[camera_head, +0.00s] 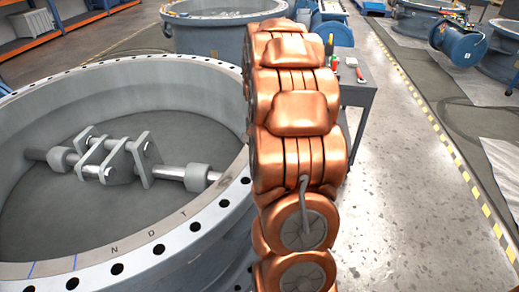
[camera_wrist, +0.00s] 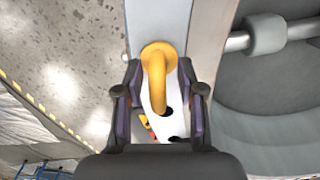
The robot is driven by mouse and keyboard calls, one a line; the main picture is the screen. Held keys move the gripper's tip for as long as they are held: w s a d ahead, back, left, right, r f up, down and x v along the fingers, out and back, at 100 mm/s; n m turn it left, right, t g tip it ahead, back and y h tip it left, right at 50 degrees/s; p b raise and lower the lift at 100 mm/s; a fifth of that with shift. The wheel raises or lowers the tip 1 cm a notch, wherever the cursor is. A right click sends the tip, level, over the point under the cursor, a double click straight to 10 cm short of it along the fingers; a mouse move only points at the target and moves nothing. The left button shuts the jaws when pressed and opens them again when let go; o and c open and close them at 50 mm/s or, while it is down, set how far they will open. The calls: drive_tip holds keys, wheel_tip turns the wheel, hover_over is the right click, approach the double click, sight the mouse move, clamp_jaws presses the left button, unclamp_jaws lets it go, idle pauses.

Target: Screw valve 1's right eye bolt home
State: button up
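The valve (camera_head: 205,225) is a large grey ring at the left of the head view, with a bolt-holed flange; its rim also shows in the wrist view (camera_wrist: 160,18). A yellow eye bolt (camera_wrist: 158,68) stands on the flange in the wrist view, its ring seen nearly edge-on. I cannot tell how deep its thread sits. My gripper (camera_wrist: 160,88) is open, with one dark finger on each side of the eye bolt and narrow gaps visible. In the head view my arm hides the gripper and the eye bolt.
A shaft with brackets (camera_head: 115,160) crosses the valve's inside. A grey table (camera_head: 355,92) with small tools stands behind my arm. Another valve body (camera_head: 205,35) stands at the back. The floor on the right (camera_head: 400,200) is clear up to a yellow-striped line.

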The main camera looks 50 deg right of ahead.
wheel_tip(320, 180, up, 12)
drive_tip(key=shift+f, duration=0.1)
idle(0.4)
idle(0.4)
drive_tip(key=s+a+f+n+g, duration=0.1)
drive_tip(key=s+a+n, duration=0.3)
drive_tip(key=a, duration=0.7)
drive_tip(key=s+a+f+n, duration=0.2)
drive_tip(key=s+a+n, duration=0.1)
drive_tip(key=a, duration=0.8)
drive_tip(key=s+a+f+n+g, duration=0.1)
drive_tip(key=s+a+f+n, duration=0.15)
drive_tip(key=s+a, duration=0.4)
drive_tip(key=s+a+f+n+g, duration=0.15)
drive_tip(key=s+a+n, duration=0.25)
drive_tip(key=s, duration=0.5)
wheel_tip(320, 180, up, 22)
drive_tip(key=s+t+p, duration=0.1)
drive_tip(key=p, duration=2.1)
drive_tip(key=shift+s+d+r+t, duration=0.15)
drive_tip(key=shift+d+t, duration=0.05)
drive_tip(key=shift+t, duration=0.15)
